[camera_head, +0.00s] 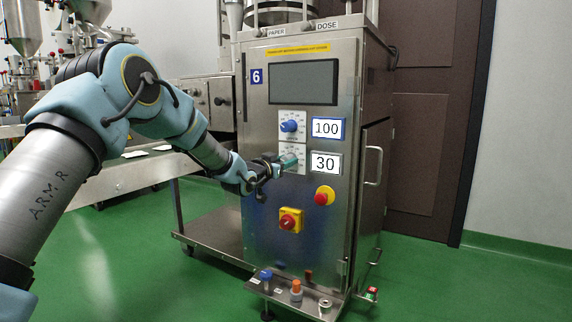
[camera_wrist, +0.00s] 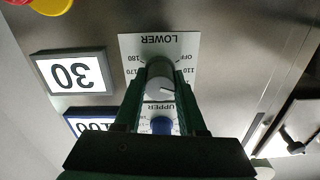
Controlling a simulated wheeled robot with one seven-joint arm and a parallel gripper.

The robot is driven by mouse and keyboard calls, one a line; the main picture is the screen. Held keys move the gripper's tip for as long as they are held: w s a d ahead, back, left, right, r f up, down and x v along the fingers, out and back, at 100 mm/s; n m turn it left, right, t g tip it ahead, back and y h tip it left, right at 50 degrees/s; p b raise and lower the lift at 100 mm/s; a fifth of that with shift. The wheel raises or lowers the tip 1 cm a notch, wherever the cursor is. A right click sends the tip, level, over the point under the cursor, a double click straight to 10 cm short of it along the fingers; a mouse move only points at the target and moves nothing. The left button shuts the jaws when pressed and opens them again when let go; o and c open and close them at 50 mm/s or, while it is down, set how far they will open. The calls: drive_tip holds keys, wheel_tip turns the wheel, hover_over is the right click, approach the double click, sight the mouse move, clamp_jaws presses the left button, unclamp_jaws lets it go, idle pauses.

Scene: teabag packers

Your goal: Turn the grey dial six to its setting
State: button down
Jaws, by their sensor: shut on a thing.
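The steel machine (camera_head: 258,190) bears a blue plate with the number 6 (camera_head: 257,76). My gripper (camera_head: 288,161) reaches its front from the left and is shut on the lower dial. In the wrist view the grey dial (camera_wrist: 160,82) sits between my two green fingers, on a scale plate marked LOWER (camera_wrist: 190,48); the picture is upside down there. A display reading 30 (camera_head: 325,164) is beside the dial. In the head view my fingers mostly hide the dial. Part of its scale is covered in the wrist view.
A blue dial (camera_head: 289,126) is just above, beside a display reading 100 (camera_head: 328,129). A red and yellow button (camera_head: 324,195) and a red and yellow switch (camera_head: 291,220) are below. A dark screen (camera_head: 303,83) is above. A ledge with small knobs (camera_head: 290,297) juts out at the bottom.

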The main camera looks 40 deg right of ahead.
drive_tip(key=m+b, duration=0.2)
drive_tip(key=m, duration=0.4)
drive_tip(key=shift+f+b, duration=0.2)
drive_tip(key=shift+b, duration=0.1)
drive_tip(key=m+b, duration=0.1)
drive_tip(key=m, duration=0.2)
drive_tip(key=shift+m+b, duration=1.3)
drive_tip(key=shift+m, duration=0.8)
drive_tip(key=shift+c, duration=2.4)
unclamp_jaws()
drive_tip(key=shift+r, duration=0.15)
